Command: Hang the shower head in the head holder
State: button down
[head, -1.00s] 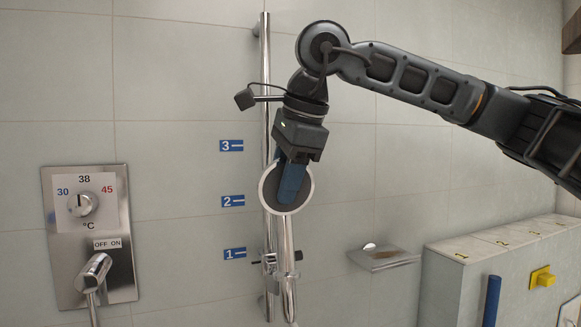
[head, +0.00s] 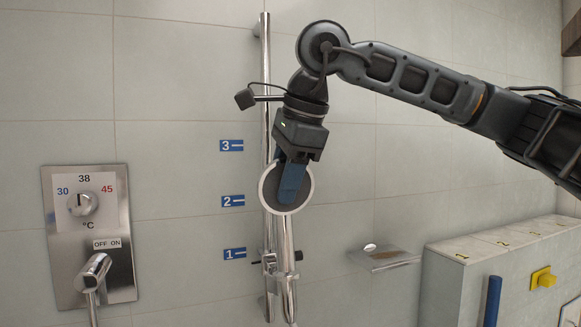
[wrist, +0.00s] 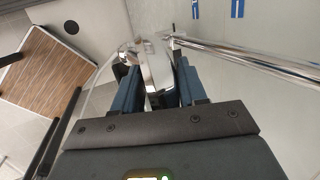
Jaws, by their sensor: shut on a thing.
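The shower head (head: 264,200) is a round dark disc with a pale rim and a chrome handle (head: 282,241) running down from it. My gripper (head: 290,188) is shut on the shower head, with its blue fingers over the disc; the head also shows between the fingers in the wrist view (wrist: 153,70). The head holder (head: 269,262) is a small clamp with a dark knob on the vertical chrome rail (head: 265,90), at label 1. The handle's lower part overlaps the holder in the head view. I cannot tell whether it is seated in it.
Blue labels 1, 2 (head: 233,201) and 3 stand left of the rail. A thermostat panel with a lever (head: 92,240) is at the left. A chrome soap dish (head: 384,258) is at the right, beside a tiled ledge (head: 450,290).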

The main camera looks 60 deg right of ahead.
jog(key=shift+f+b, duration=0.3)
jog(key=shift+f, duration=0.1)
dwell(0.4)
jog(key=c, duration=0.8)
grip_release()
jog(key=shift+w, duration=0.15)
jog(key=shift+o, duration=1.4)
jog(key=shift+r, duration=0.15)
jog(key=o, duration=0.5)
jog(key=shift+s+a+b, duration=0.35)
jog(key=shift+s+b, duration=0.1)
jog(key=shift+s, duration=1.2)
jog(key=shift+s+a+b, duration=0.3)
jog(key=shift+s+b, duration=0.1)
jog(key=shift+s, duration=1.3)
jog(key=shift+s+a+b, duration=0.35)
jog(key=shift+s+b, duration=0.1)
jog(key=shift+s, duration=1.2)
